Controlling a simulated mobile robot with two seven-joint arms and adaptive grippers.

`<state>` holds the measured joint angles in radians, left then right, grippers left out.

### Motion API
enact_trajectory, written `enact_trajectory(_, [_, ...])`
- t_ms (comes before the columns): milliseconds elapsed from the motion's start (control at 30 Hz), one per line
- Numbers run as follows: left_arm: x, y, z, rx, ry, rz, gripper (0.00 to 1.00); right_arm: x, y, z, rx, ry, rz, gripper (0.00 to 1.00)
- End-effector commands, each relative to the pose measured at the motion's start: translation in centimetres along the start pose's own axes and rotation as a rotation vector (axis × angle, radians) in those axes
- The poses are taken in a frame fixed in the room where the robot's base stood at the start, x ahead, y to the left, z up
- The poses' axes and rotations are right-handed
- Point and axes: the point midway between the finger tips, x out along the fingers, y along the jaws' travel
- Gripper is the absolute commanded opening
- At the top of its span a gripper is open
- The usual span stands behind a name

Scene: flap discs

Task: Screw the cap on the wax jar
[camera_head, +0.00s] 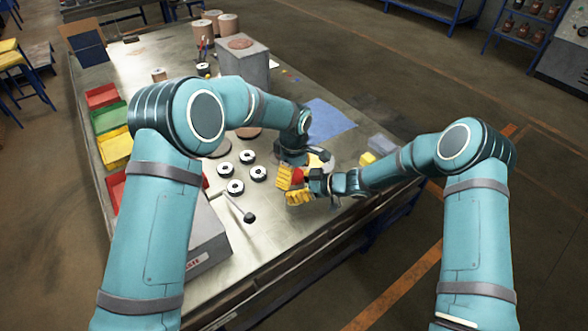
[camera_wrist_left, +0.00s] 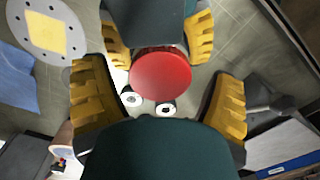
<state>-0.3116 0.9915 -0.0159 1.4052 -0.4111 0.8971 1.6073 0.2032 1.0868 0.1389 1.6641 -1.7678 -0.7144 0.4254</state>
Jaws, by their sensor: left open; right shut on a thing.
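The red round cap (camera_wrist_left: 160,75) faces the left wrist camera from between the grippers; a little of its red shows in the head view (camera_head: 297,175). The jar under it is hidden, so I cannot tell how the cap sits on it. My left gripper (camera_wrist_left: 158,88) is open, its yellow fingers wide apart on either side of the cap and clear of it. My right gripper (camera_wrist_left: 158,40) reaches in from the top of the wrist view. Its fingers flank the cap, closed on what seems to be the wax jar. In the head view both hands crowd together above the table.
Several white rings with dark centres (camera_head: 236,187) lie left of the hands on the metal table (camera_head: 280,245). A blue sheet (camera_head: 330,121) is behind, a yellow block (camera_head: 367,158) to the right, and coloured bins (camera_head: 115,148) along the left edge.

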Motion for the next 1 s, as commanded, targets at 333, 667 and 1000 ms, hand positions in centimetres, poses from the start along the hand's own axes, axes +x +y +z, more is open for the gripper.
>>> enact_trajectory(333, [-0.02, 0.01, 0.02, 0.001, 0.0, 0.0, 0.32, 0.0, 0.02, -0.12, -0.001, 0.002, 0.0, 0.0])
enact_trajectory(667, [-0.03, 0.03, 0.03, 0.154, -0.001, 0.001, 0.11, 0.01, 0.01, -0.13, -0.001, 0.002, 0.0, 0.0])
enact_trajectory(1000, [-0.03, 0.05, 0.02, 0.296, 0.0, 0.001, 0.11, 0.02, -0.01, -0.13, -0.001, 0.002, -0.001, 0.0])
